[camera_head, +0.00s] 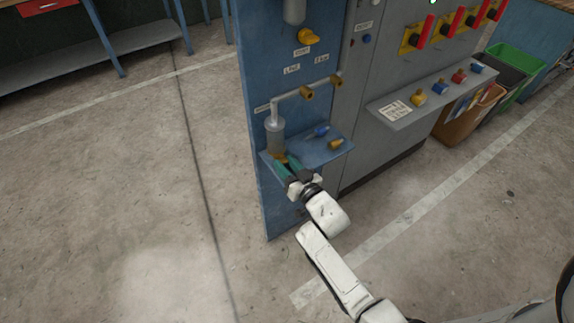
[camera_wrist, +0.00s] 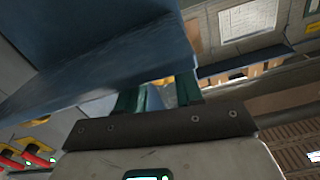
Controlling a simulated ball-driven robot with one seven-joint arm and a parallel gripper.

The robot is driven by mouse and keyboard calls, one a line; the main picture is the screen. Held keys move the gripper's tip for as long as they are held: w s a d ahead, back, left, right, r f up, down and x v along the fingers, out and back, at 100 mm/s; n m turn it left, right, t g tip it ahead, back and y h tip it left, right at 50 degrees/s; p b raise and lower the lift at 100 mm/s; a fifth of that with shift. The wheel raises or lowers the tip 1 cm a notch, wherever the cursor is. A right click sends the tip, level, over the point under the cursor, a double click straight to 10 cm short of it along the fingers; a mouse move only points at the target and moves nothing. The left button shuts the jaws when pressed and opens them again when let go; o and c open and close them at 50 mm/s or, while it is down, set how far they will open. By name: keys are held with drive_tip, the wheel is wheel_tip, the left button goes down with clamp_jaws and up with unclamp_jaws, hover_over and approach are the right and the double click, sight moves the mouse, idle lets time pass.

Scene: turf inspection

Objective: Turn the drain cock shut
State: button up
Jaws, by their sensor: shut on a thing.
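The drain cock (camera_head: 279,157) shows as a small yellow-brass piece below the grey cylinder (camera_head: 276,136) on the blue panel. Most of it is hidden by my gripper, so I cannot tell its handle's angle. My gripper (camera_head: 287,163) reaches it from the front right, with its teal fingers shut on it. In the wrist view the two fingers of my gripper (camera_wrist: 158,92) stand apart under the blue shelf, which covers their tips; the cock itself cannot be made out there.
The small blue shelf (camera_head: 312,155) beside my gripper carries a blue-handled valve (camera_head: 321,131) and a brass one (camera_head: 335,143). Pipework (camera_head: 306,92) runs above. A grey shelf (camera_head: 400,108) with knobs and several bins (camera_head: 466,115) stand to the right. The floor at left is clear.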

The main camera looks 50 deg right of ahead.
drive_tip(key=shift+c, duration=1.1)
drive_tip(key=shift+a+f+n+b, duration=0.1)
drive_tip(key=shift+f+n+b, duration=0.05)
drive_tip(key=shift+n+b, duration=0.3)
drive_tip(key=shift+n, duration=0.65)
drive_tip(key=o, duration=1)
drive_tip(key=shift+o, duration=0.2)
drive_tip(key=v, duration=1)
drive_tip(key=shift+s, duration=0.4)
